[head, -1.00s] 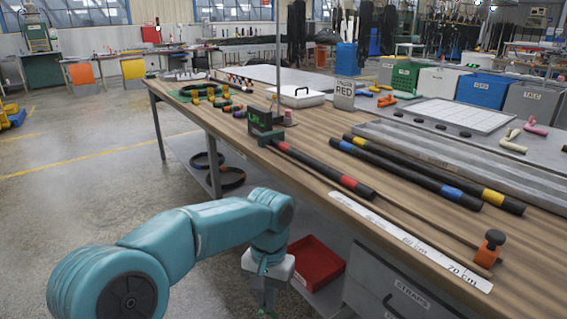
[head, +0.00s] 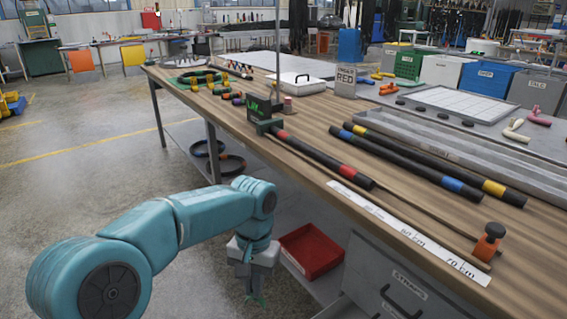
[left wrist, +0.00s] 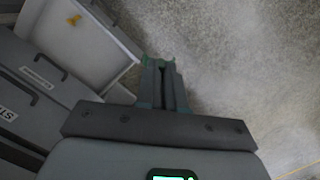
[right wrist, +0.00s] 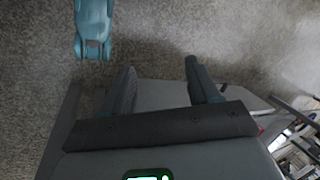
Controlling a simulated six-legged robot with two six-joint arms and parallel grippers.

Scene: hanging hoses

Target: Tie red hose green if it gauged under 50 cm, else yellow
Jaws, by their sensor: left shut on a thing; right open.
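The red hose (head: 322,158) is black with red bands and lies on the bench along the white ruler strip (head: 405,230). Its far end is at a dark gauge block (head: 264,112) with a green display, whose reading I cannot make out. My left gripper (head: 255,291) hangs in front of the bench, below its top and away from the hose. It is shut on a small green piece, seemingly a green strap (left wrist: 158,59), mostly hidden by the fingers. My right gripper (right wrist: 158,82) is open and empty in the right wrist view.
Blue-banded and yellow-banded hoses (head: 415,170) lie behind the red one. A card (head: 345,81) reads RED. A red bin (head: 310,251) sits below the bench. A pale tray (left wrist: 85,45) holds a yellow piece (left wrist: 74,20).

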